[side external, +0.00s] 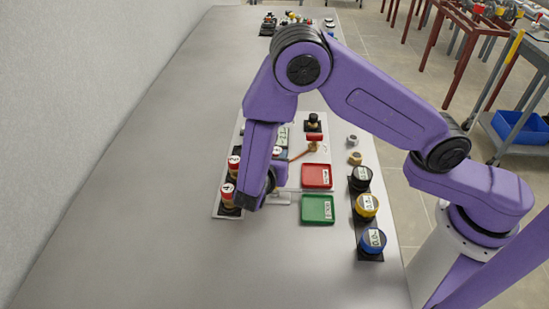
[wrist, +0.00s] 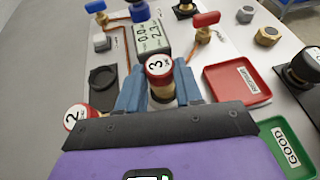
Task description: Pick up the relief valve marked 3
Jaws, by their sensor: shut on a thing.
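The relief valve marked 3 (wrist: 158,66) has a red cap with a white numbered top and a brass body. In the wrist view it stands between the two blue fingers of my gripper (wrist: 159,88), which are shut on it. Its lower end is hidden by my gripper, so I cannot tell whether it touches a surface. In the side view my gripper (side external: 265,190) is low over the white board, and its fingertips are mostly hidden by my arm. The valve marked 2 (wrist: 76,117) is at the left in the wrist view. The valve marked 4 (side external: 228,190) stands at the board's left edge.
A black round holder (wrist: 103,78) is empty, left of the held valve. A digital gauge (wrist: 151,37) lies beyond it. A red tray (side external: 317,176) and a green tray (side external: 318,209) are right of my gripper. Black, yellow and blue-topped jars (side external: 367,206) line the right edge.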

